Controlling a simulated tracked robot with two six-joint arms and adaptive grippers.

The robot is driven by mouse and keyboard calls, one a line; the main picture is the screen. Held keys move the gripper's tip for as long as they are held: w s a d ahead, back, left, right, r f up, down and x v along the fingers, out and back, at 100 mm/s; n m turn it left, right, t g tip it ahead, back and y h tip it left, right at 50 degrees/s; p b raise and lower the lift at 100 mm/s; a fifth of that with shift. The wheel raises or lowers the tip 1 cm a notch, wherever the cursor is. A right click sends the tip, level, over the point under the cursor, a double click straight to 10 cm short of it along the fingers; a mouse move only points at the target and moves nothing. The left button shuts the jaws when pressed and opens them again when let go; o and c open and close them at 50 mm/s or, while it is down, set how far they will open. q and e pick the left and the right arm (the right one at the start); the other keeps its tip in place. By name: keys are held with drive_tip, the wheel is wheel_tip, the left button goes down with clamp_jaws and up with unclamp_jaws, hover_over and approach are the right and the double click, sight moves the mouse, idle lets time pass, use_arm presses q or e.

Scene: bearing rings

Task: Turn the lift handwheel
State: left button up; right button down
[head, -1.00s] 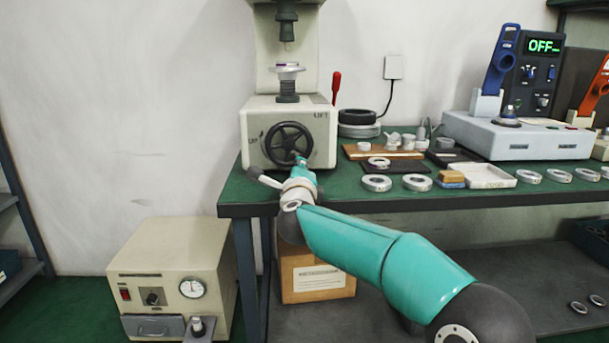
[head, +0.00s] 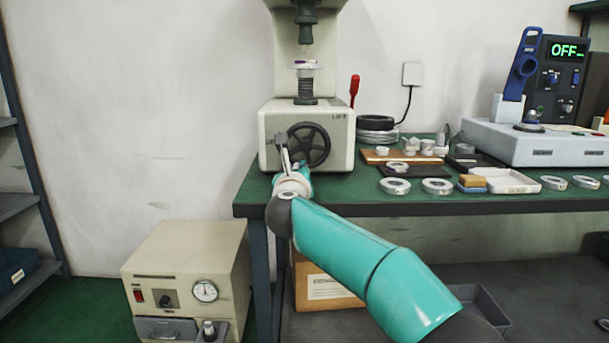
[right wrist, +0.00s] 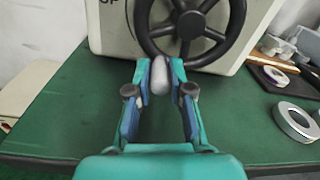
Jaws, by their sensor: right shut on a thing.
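The black spoked lift handwheel (head: 323,143) is on the front of the cream press (head: 345,117), below a "LIFT" label. In the right wrist view the handwheel (right wrist: 222,40) fills the top middle. My right gripper (right wrist: 160,78) is at its lower left rim, with the blue-and-teal fingers shut on the wheel's rounded grey handle (right wrist: 159,74). In the head view the right gripper (head: 288,160) is at the lower left of the wheel, and the hand partly hides the handle. The left gripper is not in view.
A threaded post (head: 305,87) above the press base carries a small plate. Bearing rings (head: 437,186) and a white tray (head: 510,182) lie on the green bench (head: 350,200) to the right. A beige gauge box (head: 190,255) stands on the floor at left.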

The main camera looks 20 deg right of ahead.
drive_tip(key=m, duration=0.1)
drive_tip(key=a+m, duration=0.1)
drive_tip(key=m, duration=0.1)
drive_tip(key=shift+w+a+r, duration=0.25)
drive_tip(key=shift+a+r, duration=0.05)
drive_tip(key=shift+a, duration=0.1)
drive_tip(key=m, duration=0.2)
drive_tip(key=r+m, duration=0.1)
drive_tip(key=m, duration=0.1)
drive_tip(key=shift+w+a+r+y, duration=0.1)
drive_tip(key=shift+a+r+y, duration=0.1)
drive_tip(key=shift+a+y, duration=0.2)
drive_tip(key=r+m, duration=0.1)
drive_tip(key=m, duration=0.2)
drive_tip(key=shift+a+r, duration=0.1)
drive_tip(key=shift+r, duration=0.25)
drive_tip(key=shift+r+m, duration=0.35)
drive_tip(key=shift+m, duration=0.4)
drive_tip(key=shift+r+m, duration=0.3)
drive_tip(key=shift+m, duration=0.45)
drive_tip(key=c, duration=1)
unclamp_jaws()
drive_tip(key=shift+d, duration=0.2)
drive_tip(key=shift+c, duration=0.2)
drive_tip(key=v, duration=1.2)
